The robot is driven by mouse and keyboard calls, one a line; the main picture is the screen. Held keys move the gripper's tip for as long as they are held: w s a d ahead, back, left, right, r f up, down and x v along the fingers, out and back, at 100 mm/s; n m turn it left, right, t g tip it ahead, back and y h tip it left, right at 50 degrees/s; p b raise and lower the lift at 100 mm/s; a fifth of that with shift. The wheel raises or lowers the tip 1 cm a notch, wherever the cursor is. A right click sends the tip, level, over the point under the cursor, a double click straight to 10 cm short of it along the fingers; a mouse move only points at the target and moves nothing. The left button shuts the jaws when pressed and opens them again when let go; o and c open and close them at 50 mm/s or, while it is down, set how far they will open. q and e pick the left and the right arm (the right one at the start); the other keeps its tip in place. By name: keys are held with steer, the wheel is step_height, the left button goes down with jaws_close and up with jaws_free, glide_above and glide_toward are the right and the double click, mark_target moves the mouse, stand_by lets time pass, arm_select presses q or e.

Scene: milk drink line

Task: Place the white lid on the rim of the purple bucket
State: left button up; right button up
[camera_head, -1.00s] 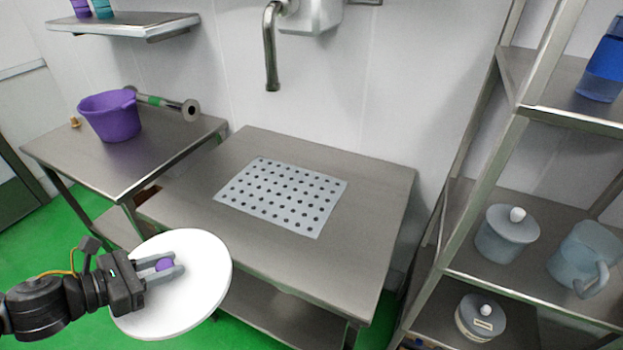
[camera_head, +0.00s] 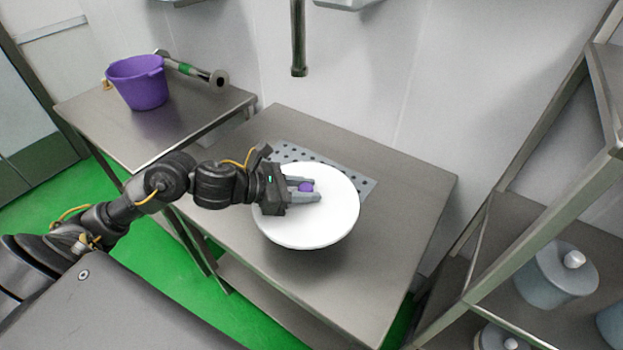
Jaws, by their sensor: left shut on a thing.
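The white lid (camera_head: 325,225) is a round disc with a small purple knob (camera_head: 306,187). My left gripper (camera_head: 305,190) is shut on the knob and holds the lid over the middle steel table, in front of the perforated mat. The gap between lid and table cannot be judged exactly. My right gripper is not in view.
The middle table (camera_head: 405,190) carries the perforated grey mat (camera_head: 284,152), partly hidden by the lid. A tap (camera_head: 298,40) hangs above. A shelf rack with a lidded pot (camera_head: 555,278) stands at right.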

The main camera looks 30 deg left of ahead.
arm_select(q)
steer(key=a+r+n+t+y, duration=0.1)
steer(key=n+y, duration=0.1)
steer(key=w+a+r+n+t+y, duration=0.1)
steer(key=n+y, duration=0.1)
steer(key=w+a+r+n+t+y+p, duration=0.1)
steer(key=a+n, duration=0.1)
steer(key=shift+t+y, duration=0.4)
steer(key=shift+s+a+r+n+y, duration=0.1)
steer(key=shift+a+r+n+y, duration=0.1)
steer(key=shift+a+n+y, duration=0.6)
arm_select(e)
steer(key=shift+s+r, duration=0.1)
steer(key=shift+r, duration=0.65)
